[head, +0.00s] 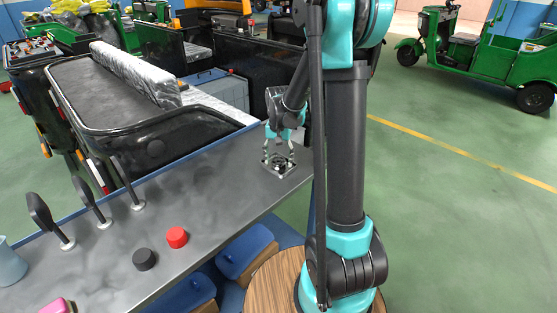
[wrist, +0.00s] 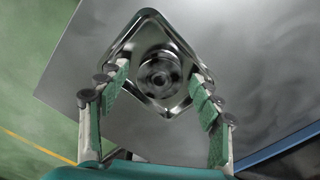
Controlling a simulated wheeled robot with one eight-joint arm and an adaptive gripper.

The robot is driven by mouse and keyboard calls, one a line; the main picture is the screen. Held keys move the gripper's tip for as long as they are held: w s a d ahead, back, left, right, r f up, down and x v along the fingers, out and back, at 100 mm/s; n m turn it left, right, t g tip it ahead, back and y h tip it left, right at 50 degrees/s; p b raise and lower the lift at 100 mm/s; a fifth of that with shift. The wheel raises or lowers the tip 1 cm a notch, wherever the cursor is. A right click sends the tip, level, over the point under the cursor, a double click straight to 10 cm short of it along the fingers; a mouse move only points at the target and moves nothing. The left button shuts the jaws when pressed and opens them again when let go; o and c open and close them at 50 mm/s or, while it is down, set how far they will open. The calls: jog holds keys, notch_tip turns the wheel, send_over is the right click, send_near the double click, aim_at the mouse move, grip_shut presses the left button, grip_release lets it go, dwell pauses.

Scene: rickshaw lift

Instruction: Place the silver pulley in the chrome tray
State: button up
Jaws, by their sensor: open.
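The silver pulley (wrist: 160,76) shows in the wrist view as a round, stepped disc lying inside the chrome tray (wrist: 148,15). The tray is a shiny, square dish with rounded corners, seen as a diamond. In the head view the tray (head: 291,163) sits near the right end of the grey tabletop, and the pulley (head: 278,163) shows as a small dark round shape in it. My gripper (head: 279,152) is just above the tray. In the wrist view its green-padded fingers (wrist: 160,88) are open on both sides of the pulley, with visible gaps to it.
A red cylinder (head: 177,237), a black cylinder (head: 144,259), a pink block (head: 57,305) and a pale blue cup (head: 10,265) are on the left part of the table. Black upright paddles (head: 45,215) stand along its far edge. The tabletop between them and the tray is clear.

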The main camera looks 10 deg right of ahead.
aim_at(278, 162)
jog(key=shift+r, duration=0.1)
notch_tip(278, 162, up, 11)
jog(key=s+d+f+n+t, duration=0.2)
jog(key=s+f, duration=0.3)
jog(key=s, duration=0.6)
jog(key=s+d+f+n+t, duration=0.2)
jog(key=s+f, duration=0.3)
jog(key=s, duration=0.6)
jog(key=shift+d+f, duration=0.25)
jog(key=shift+d, duration=0.05)
